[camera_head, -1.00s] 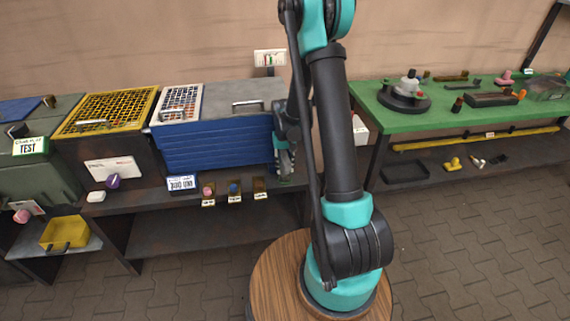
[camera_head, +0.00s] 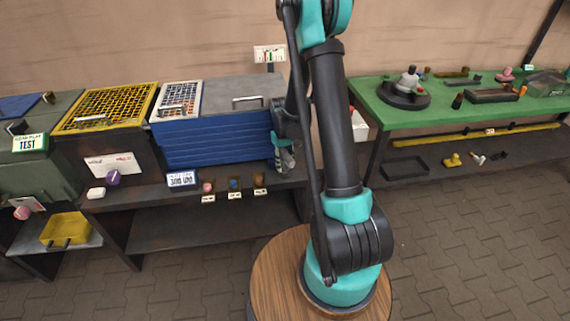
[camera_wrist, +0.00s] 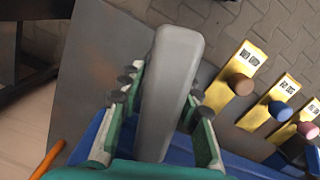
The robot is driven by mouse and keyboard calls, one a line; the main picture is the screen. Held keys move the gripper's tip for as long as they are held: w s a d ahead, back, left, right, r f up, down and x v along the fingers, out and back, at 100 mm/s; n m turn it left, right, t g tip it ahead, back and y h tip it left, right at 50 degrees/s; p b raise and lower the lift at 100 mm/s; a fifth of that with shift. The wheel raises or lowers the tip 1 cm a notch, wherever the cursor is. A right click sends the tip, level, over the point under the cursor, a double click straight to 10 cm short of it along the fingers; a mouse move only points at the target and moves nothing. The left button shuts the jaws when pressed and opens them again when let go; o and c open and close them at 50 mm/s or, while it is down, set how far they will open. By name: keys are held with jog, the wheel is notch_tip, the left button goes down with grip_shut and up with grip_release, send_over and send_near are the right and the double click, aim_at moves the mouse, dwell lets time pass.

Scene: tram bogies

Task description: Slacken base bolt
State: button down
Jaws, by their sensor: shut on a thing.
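In the wrist view my gripper (camera_wrist: 163,108) has its green fingers with dark pads on both sides of a long, rounded grey piece (camera_wrist: 172,70), and is shut on it. What the grey piece belongs to is hidden. In the head view my gripper (camera_head: 285,160) hangs at the right end of the blue drawer cabinet (camera_head: 215,145), low over the shelf, partly behind my arm. I cannot pick out a base bolt. A dark round base (camera_head: 403,97) with a grey top piece stands on the green bench (camera_head: 455,117) at right.
Brown (camera_wrist: 238,83), blue (camera_wrist: 280,110) and pink (camera_wrist: 307,130) knobs on yellow tags sit close to the right of my gripper. An orange rod (camera_wrist: 48,160) shows at lower left. In the head view a yellow-grid box (camera_head: 105,108) stands left of the cabinet. The paved floor is clear at right.

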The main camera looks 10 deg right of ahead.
aim_at(285, 153)
jog(key=n, duration=0.5)
jog(key=shift+n+t, duration=0.3)
jog(key=shift+n, duration=2.1)
jog(key=shift+r, duration=3)
jog(key=shift+s, duration=0.1)
